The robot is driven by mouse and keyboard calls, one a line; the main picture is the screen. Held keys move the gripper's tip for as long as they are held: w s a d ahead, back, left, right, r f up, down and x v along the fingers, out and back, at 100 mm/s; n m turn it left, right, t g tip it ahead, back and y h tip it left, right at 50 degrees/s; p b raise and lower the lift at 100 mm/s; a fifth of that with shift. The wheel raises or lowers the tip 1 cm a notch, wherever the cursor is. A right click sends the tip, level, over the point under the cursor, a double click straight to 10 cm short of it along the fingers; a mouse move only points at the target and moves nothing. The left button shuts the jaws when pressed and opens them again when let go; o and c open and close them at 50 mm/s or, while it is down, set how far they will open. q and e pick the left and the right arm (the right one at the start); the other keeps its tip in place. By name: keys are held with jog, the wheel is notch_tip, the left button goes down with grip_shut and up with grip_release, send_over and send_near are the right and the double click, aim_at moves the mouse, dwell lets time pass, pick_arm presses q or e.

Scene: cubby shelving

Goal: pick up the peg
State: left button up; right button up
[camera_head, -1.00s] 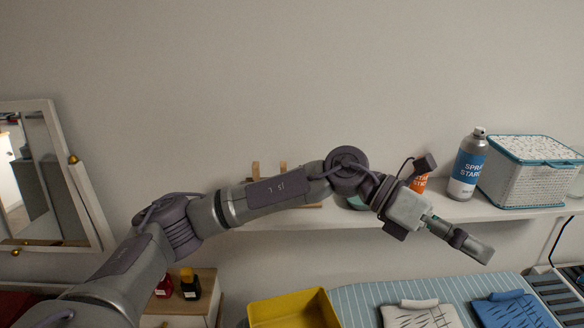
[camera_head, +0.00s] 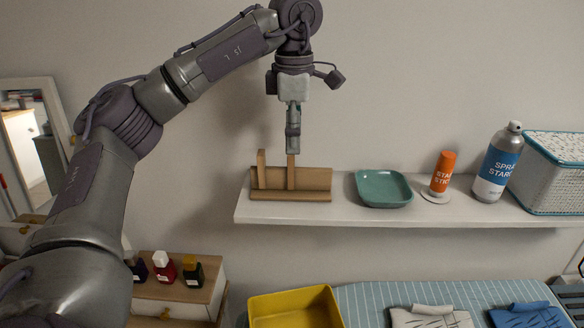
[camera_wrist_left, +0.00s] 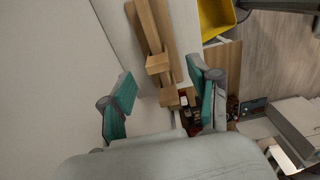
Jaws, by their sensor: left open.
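A light wooden rack (camera_head: 318,183) sits at the left end of the white shelf. Two upright wooden pegs rise from it, a left peg (camera_head: 261,168) and a right peg (camera_head: 291,172). My left gripper (camera_head: 293,150) points down just above the right peg, its fingers seen nearly edge-on. In the left wrist view its teal finger pads (camera_wrist_left: 160,74) are apart, with a peg's square end (camera_wrist_left: 158,63) showing between them. The other peg (camera_wrist_left: 168,96) is lower in that view. Whether the fingers overlap the peg in height is unclear. My right gripper is not in view.
Below are a yellow bin (camera_head: 295,306), small bottles (camera_head: 165,268) and folded cloths (camera_head: 430,316).

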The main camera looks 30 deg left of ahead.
aim_at(289, 167)
pick_arm(q)
notch_tip(289, 167, down, 3)
jog(key=shift+a+r, duration=0.1)
jog(key=shift+r, duration=0.1)
jog(key=f+p, duration=0.1)
jog(key=f, duration=0.1)
jog(key=a+f+p, duration=0.1)
jog(key=f, duration=0.1)
jog(key=shift+f, duration=0.55)
jog(key=shift+d, duration=0.1)
jog(key=shift+c, duration=1)
jog(key=c, duration=0.7)
